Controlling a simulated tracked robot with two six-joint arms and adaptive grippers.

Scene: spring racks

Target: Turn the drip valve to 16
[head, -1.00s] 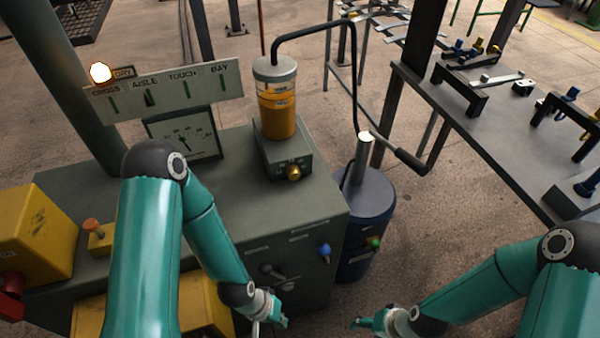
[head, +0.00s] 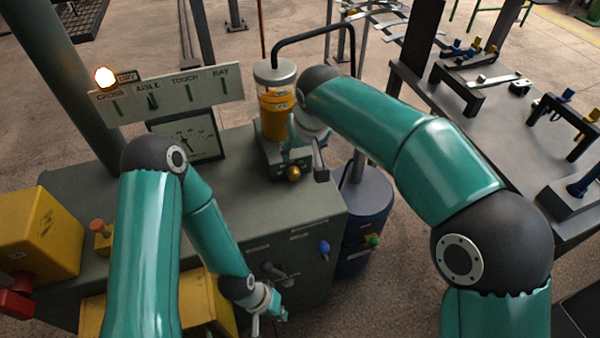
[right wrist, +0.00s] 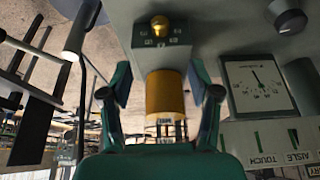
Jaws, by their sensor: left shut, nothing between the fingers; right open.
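The drip valve is a brass knob (head: 293,173) on the front of a grey block under an amber oil cup (head: 274,118). In the right wrist view the knob (right wrist: 160,26) appears at the top, with small marks beside it too fine to read. My right gripper (head: 303,156) is open near the oil cup and block, partly hidden by its own arm. In its wrist view its fingers (right wrist: 161,82) stand apart on either side of the amber cup, with the knob beyond the tips and not held. My left gripper (head: 278,316) is shut and empty, low by the cabinet front.
A grey cabinet (head: 240,215) bears the block, a dial gauge (head: 190,138) and a sign (head: 170,92) with a lit lamp (head: 105,77). A black pipe (head: 310,33) arches over the cup. A blue drum (head: 365,205) stands right of the cabinet. A rack table is further right.

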